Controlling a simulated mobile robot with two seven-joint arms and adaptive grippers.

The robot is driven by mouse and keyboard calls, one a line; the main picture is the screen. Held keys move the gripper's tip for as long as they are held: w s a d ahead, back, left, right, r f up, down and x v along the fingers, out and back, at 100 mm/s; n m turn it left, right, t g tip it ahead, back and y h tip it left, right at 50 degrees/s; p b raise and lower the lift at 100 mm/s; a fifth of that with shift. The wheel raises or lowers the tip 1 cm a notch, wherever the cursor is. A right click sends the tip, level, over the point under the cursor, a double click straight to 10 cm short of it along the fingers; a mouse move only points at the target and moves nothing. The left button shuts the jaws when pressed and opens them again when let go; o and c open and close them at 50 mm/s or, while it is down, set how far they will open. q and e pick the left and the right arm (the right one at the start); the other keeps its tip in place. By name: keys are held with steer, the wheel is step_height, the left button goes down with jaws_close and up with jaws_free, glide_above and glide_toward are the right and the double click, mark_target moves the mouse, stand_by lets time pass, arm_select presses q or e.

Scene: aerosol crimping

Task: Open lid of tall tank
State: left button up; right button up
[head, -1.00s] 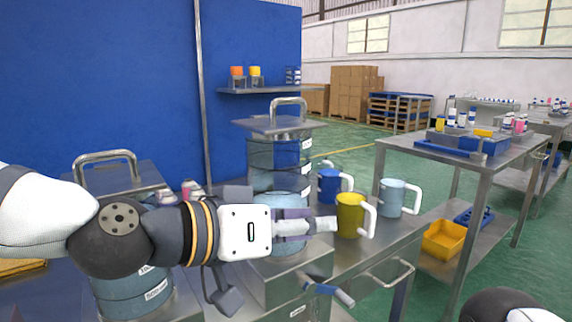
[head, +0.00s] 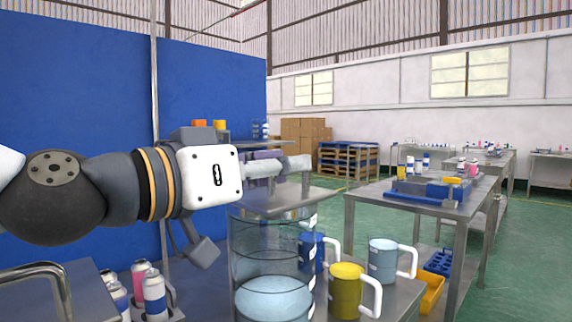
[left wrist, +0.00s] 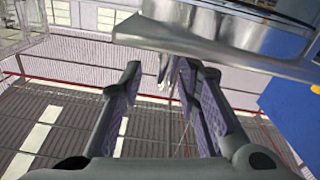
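The tall tank (head: 270,262) is a clear cylinder with pale blue liquid, standing on the steel bench in the head view. Its flat square metal lid (head: 325,198) lies on top. Part of the lid's handle (head: 305,182) shows behind my fingers; the rest is hidden. My left gripper (head: 282,165) is at handle height above the lid. In the left wrist view its two purple-padded fingers stand apart (left wrist: 162,72). The metal lid (left wrist: 215,38) fills the top there. I cannot tell whether the fingers touch the handle. My right gripper is not in view.
A yellow mug (head: 345,290), a blue mug (head: 311,252) and a light blue mug (head: 383,260) stand right of the tank. Small spray cans (head: 154,292) are in a holder at the lower left, beside another metal handle (head: 45,272).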

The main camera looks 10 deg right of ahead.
arm_select(q)
steer(key=shift+x, duration=1.1)
steer(key=shift+w+a, duration=0.1)
jaws_close()
steer(key=shift+w, duration=0.1)
